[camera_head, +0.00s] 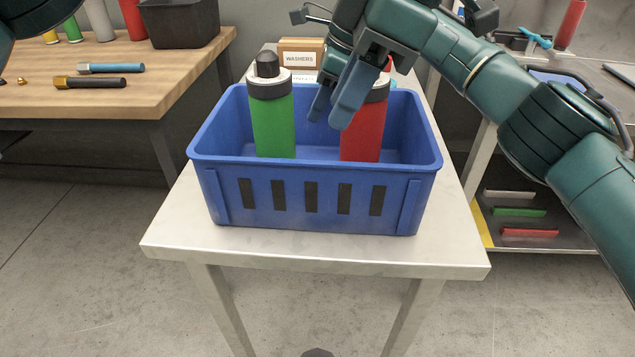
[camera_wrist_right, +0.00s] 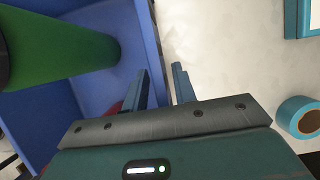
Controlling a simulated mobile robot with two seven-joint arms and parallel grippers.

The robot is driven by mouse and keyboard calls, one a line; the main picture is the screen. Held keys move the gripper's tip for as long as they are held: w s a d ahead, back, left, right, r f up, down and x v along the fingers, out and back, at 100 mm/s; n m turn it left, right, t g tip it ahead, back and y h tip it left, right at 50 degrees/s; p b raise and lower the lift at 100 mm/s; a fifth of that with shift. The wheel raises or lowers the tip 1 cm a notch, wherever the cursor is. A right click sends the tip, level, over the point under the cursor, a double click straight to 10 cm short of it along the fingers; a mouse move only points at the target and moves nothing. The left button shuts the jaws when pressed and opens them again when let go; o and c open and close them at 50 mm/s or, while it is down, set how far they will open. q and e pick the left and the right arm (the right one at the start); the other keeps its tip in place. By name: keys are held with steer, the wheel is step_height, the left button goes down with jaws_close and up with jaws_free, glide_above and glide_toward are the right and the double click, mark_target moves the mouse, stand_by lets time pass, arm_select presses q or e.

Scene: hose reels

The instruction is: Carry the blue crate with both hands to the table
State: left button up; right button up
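The blue crate (camera_head: 310,200) stands on a small pale-topped table (camera_head: 310,250). A green bottle (camera_head: 272,125) and a red bottle (camera_head: 364,135) stand upright in it. My right gripper (camera_head: 331,115) reaches in from the right, over the back part of the crate, fingers pointing down. In the right wrist view its fingers (camera_wrist_right: 162,88) are apart. The crate's wall edge (camera_wrist_right: 147,35) runs toward the gap between them; I cannot tell whether they touch it. The green bottle also shows there (camera_wrist_right: 60,50). My left gripper is out of view; only a bit of my arm shows at top left.
A wooden workbench (camera_head: 190,75) at the left holds a black bin (camera_head: 180,22), bottles and tools. A box labelled WASHERS (camera_head: 300,52) is behind the crate. A blue tape roll (camera_wrist_right: 299,117) lies near my right gripper. Colored bars sit on a low shelf (camera_head: 540,235) at right.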

steer(key=v, duration=1.1)
steer(key=shift+d+r, duration=0.1)
steer(key=shift+r, duration=0.25)
